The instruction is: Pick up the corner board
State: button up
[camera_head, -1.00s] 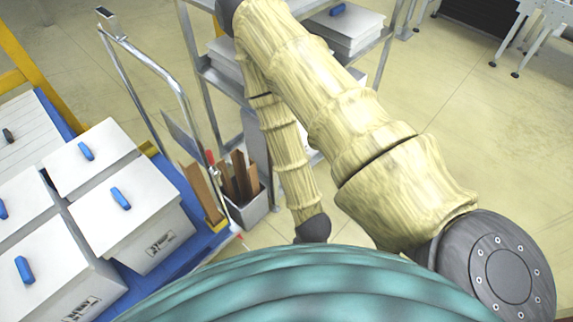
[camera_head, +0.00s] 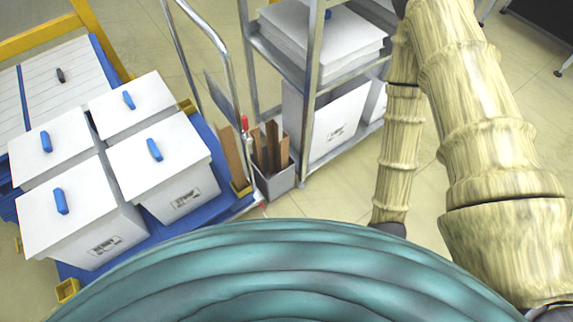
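Several brown corner boards (camera_head: 271,147) stand upright in a grey open bin (camera_head: 275,183) on the floor, between the blue cart and the metal shelf. Another tan board (camera_head: 232,158) stands upright at the cart's near right corner, in a small yellow holder. My arm, in its ribbed cream cover, runs down the right side of the view. My gripper is not visible, so its state cannot be seen.
The blue cart (camera_head: 165,235) carries several white lidded boxes (camera_head: 160,155) with blue handles and has a metal push handle (camera_head: 222,50). A metal shelf rack (camera_head: 312,90) with white boxes stands behind the bin. Floor is clear right of the bin.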

aim_at(261, 161)
jog(key=u, duration=0.05)
jog(key=k, duration=0.5)
jog(key=z, duration=0.95)
jog(key=i, duration=0.8)
jog(key=u, duration=2)
